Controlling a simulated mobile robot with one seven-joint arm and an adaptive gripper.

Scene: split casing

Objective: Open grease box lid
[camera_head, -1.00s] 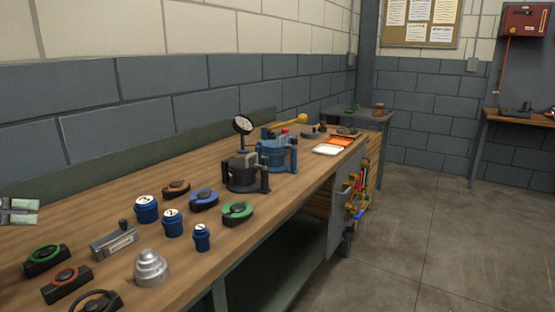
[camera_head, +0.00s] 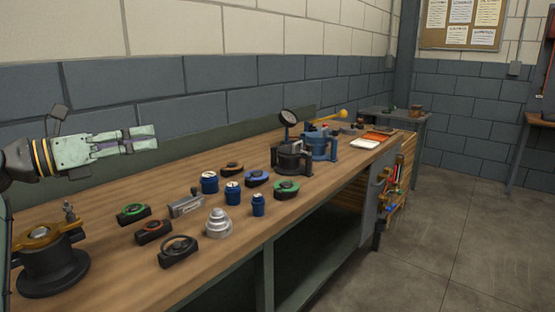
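My gripper (camera_head: 156,138), with pale green fingers, reaches in from the left above the workbench (camera_head: 110,205). The fingers lie close together from this angle, and I cannot tell whether they are open or shut. No object shows between the fingers. I cannot pick out the grease box or its lid for certain. Far down the bench lie an orange tray (camera_head: 378,136) and a white tray (camera_head: 366,144), and a small brownish pot (camera_head: 416,112) stands on a side table; none shows a clear lid.
Several dials and blue cylinders (camera_head: 232,193) cover the middle bench, with a stepped silver piece (camera_head: 217,223) near the front edge. A dark round fixture (camera_head: 50,262) stands at near left. Black and blue fixtures (camera_head: 320,145) stand farther along. Floor at right is clear.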

